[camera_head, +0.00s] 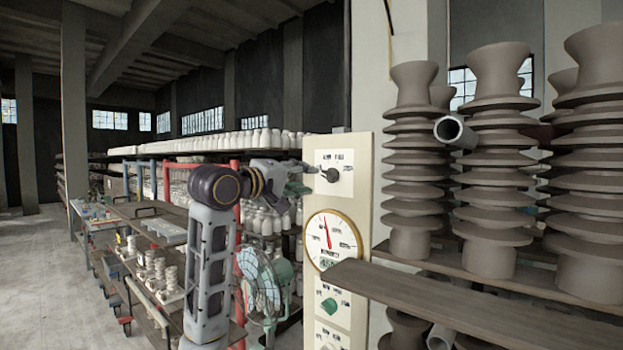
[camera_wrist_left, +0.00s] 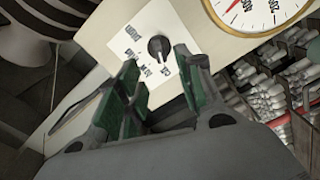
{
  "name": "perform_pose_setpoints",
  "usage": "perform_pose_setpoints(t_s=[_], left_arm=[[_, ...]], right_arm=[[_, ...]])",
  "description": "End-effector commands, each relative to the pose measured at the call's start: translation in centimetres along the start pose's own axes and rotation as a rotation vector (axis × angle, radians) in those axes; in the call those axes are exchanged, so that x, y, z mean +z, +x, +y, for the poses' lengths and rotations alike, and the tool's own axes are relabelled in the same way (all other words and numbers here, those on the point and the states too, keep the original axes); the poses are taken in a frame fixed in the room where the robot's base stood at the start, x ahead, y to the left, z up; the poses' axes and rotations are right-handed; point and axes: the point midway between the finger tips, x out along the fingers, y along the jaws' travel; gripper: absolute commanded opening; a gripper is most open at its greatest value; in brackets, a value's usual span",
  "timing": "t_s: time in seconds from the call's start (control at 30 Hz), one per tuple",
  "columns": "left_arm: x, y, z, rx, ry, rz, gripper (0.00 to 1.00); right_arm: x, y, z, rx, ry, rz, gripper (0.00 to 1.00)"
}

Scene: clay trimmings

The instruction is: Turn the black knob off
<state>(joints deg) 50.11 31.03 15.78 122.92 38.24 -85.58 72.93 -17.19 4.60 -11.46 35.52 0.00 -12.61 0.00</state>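The black knob (camera_head: 331,175) sits on a white label plate near the top of a cream upright panel (camera_head: 363,215). In the left wrist view the black knob (camera_wrist_left: 159,46) lies just beyond the fingertips, roughly between them. Its printed labels are too small to read, so I cannot tell its setting. My left gripper (camera_head: 308,178) is beside the knob on its left, pointing at the panel. In the left wrist view my left gripper (camera_wrist_left: 157,68) is open, its green-padded fingers apart with nothing between them. My right gripper is not in view.
Below the knob are a round gauge (camera_head: 332,240) with a red needle and a green knob (camera_head: 329,305). A wooden shelf (camera_head: 450,300) with stacked ribbed clay insulators (camera_head: 412,160) stands close on the right. A fan (camera_head: 262,285) and loaded racks stand on the left.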

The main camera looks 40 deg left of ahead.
Motion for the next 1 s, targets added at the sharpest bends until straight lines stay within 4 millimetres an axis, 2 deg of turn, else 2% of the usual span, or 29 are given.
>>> perform_pose_setpoints(t_s=[0.1, 0.3, 1.0], left_arm=[[0.0, -1.5, 0.0, 0.001, 0.0, 0.0, 0.37], [0.0, -2.9, 0.0, 0.0, 0.0, 0.0, 0.37], [0.0, -3.2, 0.0, 0.0, 0.0, 0.0, 0.37]], right_arm=[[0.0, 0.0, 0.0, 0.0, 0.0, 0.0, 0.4], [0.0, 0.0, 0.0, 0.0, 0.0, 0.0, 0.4], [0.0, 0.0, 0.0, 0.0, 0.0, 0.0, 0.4]])
